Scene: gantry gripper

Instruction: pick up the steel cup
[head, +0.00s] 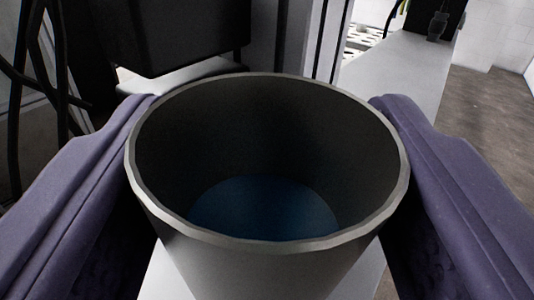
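The steel cup (268,262) fills the middle of the head view. It is a wide grey cup with a pale rim, dark inner walls and a dark blue bottom inside; it stands upright and its wall narrows downward. My gripper (265,105) has its two purple fingers spread to the cup's width, one on the left and one on the right. Both fingers press close against the cup's sides, and the rim covers part of them. The cup's base and the exact contact points are hidden.
A white surface (400,75) shows below and runs to the back right. A black box-like part (165,35) hangs close behind the cup at upper left, with dark cables (40,80) beside it. A dark object (437,25) stands at the surface's far end. Floor (495,115) is clear at right.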

